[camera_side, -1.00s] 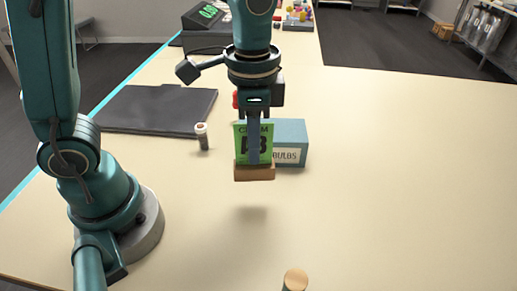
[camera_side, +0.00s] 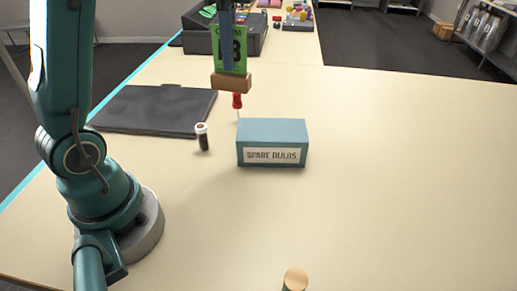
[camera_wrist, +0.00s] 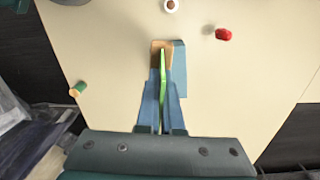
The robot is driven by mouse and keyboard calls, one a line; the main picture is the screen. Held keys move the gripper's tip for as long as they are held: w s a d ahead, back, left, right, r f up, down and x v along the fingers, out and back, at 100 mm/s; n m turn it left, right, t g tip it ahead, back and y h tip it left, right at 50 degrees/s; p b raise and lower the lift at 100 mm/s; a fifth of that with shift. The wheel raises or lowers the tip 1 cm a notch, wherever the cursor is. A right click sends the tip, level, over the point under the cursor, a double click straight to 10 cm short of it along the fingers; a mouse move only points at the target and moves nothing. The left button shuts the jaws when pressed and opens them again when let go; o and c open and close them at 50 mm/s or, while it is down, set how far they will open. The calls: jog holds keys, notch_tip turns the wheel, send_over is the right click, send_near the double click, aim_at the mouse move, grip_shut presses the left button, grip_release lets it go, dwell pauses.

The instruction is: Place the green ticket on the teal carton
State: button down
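The green ticket (camera_side: 239,50) stands upright in a small wooden block. It also shows edge-on in the wrist view (camera_wrist: 163,75), between the two blue fingers. My gripper (camera_side: 227,40) is shut on the ticket and holds it, with its block, up above the table. The teal carton (camera_side: 272,133), labelled "SPARE BULBS", stands on the table below. In the wrist view the carton (camera_wrist: 181,70) is partly hidden behind the ticket's block and a finger. The ticket's block appears clear of the carton in the side view.
A red-handled tool (camera_side: 237,101) stands behind the carton. A small jar (camera_side: 202,137) and a dark flat folder (camera_side: 152,108) are to its left. A wooden-topped peg (camera_side: 295,280) is at the front. The table right of the carton is clear.

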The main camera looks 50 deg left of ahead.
jog(key=w+a+n, duration=0.1)
jog(key=a, duration=0.5)
send_near(272, 129)
jog(key=shift+f, duration=1.4)
jog(key=shift+s+f, duration=0.1)
jog(key=shift+f, duration=0.05)
jog(key=c, duration=1.1)
grip_release()
